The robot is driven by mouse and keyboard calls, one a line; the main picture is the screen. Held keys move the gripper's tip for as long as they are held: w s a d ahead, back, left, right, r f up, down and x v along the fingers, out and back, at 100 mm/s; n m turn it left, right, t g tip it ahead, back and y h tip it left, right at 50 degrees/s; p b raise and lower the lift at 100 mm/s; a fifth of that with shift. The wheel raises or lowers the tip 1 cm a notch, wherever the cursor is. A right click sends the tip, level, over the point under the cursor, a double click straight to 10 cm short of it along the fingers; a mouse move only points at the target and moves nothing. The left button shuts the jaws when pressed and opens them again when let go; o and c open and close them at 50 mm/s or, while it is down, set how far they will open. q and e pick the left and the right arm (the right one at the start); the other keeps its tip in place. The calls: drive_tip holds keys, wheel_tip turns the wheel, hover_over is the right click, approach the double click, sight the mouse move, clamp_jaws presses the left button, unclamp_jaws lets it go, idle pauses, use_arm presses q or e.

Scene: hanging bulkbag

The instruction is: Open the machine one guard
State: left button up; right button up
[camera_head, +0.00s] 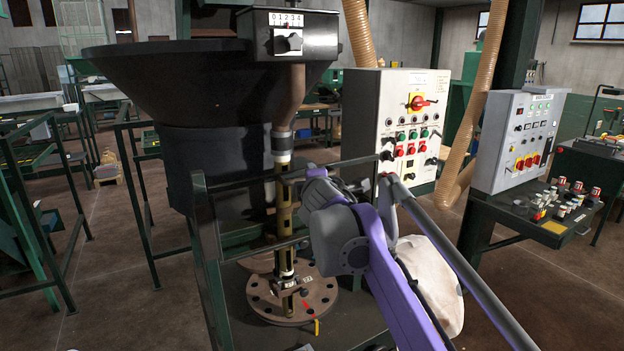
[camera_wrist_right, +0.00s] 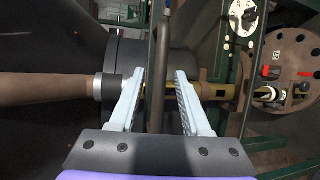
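The machine's guard looks like a dark green rail frame (camera_head: 243,181) around the front of the machine, with upright posts at its left. My right gripper (camera_head: 314,172) is at its upper rail, in front of the brown pipe column. In the right wrist view the two pale fingers of my right gripper (camera_wrist_right: 160,75) are apart, with the dark rail (camera_wrist_right: 159,40) running between them. I cannot tell whether either finger touches the rail. The purple arm and grey wrist hide part of the frame in the head view. My left gripper is not in view.
A large black hopper (camera_head: 190,85) stands behind the frame. A round drilled flange (camera_head: 268,306) sits at the column's foot. A control cabinet (camera_head: 398,112) and a second panel (camera_head: 513,140) stand to the right.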

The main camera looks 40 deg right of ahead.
drive_tip(key=v, duration=1.1)
drive_tip(key=shift+p, duration=0.4)
drive_tip(key=shift+w, duration=0.1)
